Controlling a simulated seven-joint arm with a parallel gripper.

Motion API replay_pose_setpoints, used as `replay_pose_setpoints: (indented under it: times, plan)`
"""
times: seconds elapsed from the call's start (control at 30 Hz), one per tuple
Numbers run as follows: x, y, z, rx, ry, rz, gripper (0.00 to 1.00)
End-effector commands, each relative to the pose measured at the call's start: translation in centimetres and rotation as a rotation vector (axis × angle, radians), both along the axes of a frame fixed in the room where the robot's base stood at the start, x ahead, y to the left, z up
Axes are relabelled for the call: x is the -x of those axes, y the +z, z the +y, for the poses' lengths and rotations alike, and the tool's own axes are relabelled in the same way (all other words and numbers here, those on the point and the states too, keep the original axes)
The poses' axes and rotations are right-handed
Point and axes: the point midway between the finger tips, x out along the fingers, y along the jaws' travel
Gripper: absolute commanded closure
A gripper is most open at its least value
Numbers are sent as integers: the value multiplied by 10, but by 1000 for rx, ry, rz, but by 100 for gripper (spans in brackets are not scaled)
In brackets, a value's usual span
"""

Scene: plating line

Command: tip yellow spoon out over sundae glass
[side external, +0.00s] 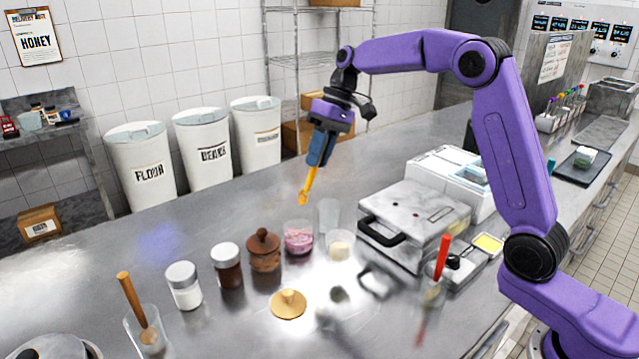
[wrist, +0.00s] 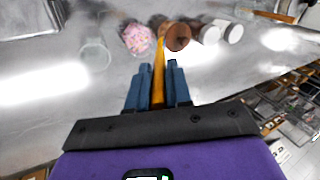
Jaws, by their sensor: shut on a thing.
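The yellow spoon (side external: 308,187) is held in my gripper (side external: 319,158), its bowl end pointing down and slightly left, well above the counter. In the wrist view, the spoon (wrist: 158,78) runs between the two blue fingers of my gripper (wrist: 158,88), and its far end overlaps the gap between the pink-filled jar and the brown pot. Whether it carries anything is too small to tell. A clear glass (side external: 328,214), likely the sundae glass, stands upright on the counter, right of the spoon's tip; it also shows in the wrist view (wrist: 95,55).
The pink-filled jar (side external: 299,240), brown lidded pot (side external: 263,252), dark jar (side external: 227,268) and white jar (side external: 184,288) stand in a row. A small cream-filled cup (side external: 340,247) is near the glass. A waffle iron (side external: 412,222) stands right. A wooden-handled tool leans in a glass (side external: 147,333) at front left.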

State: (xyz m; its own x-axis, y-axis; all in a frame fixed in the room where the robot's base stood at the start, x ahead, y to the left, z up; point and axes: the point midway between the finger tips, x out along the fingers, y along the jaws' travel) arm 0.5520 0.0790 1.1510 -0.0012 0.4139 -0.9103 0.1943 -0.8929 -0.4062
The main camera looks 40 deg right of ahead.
Motion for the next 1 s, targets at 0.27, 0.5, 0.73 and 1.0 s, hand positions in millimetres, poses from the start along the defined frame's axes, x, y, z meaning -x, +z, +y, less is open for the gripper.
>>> replay_pose_setpoints:
  times: [0.27, 0.5, 0.73, 1.0]
  plan:
    - [64, 24, -12, -15, -1, -2, 100]
    - [98, 29, -16, -22, -1, 0, 100]
    - [104, 25, -17, -23, 1, 1, 100]
    - [104, 8, -17, -24, 0, 3, 100]
